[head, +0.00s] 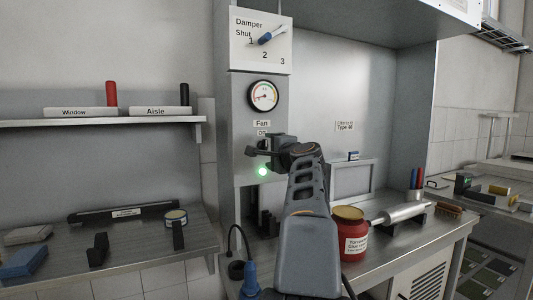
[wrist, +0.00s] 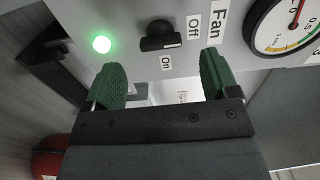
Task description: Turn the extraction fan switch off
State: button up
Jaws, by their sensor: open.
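The black fan switch knob (wrist: 163,38) is on the grey panel, beyond and between my fingertips in the wrist view. Labels "Off" and "On" are beside it, with "Fan" farther right; I cannot tell for sure which label it points to. A green lamp (wrist: 101,44) glows to its left, and also shows below my gripper in the head view (head: 263,171). My gripper (wrist: 162,76) is open and empty, its two green fingers spread apart, not touching the knob. In the head view my gripper (head: 265,152) is in front of the panel and hides the knob.
A round gauge (head: 263,95) and a damper dial with a blue handle (head: 271,35) are above the switch. A red container (head: 350,240) stands on the bench right of my arm. A shelf (head: 100,122) is at left.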

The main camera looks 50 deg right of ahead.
jog(key=b+v, duration=0.1)
jog(key=v, duration=0.8)
dwell(0.3)
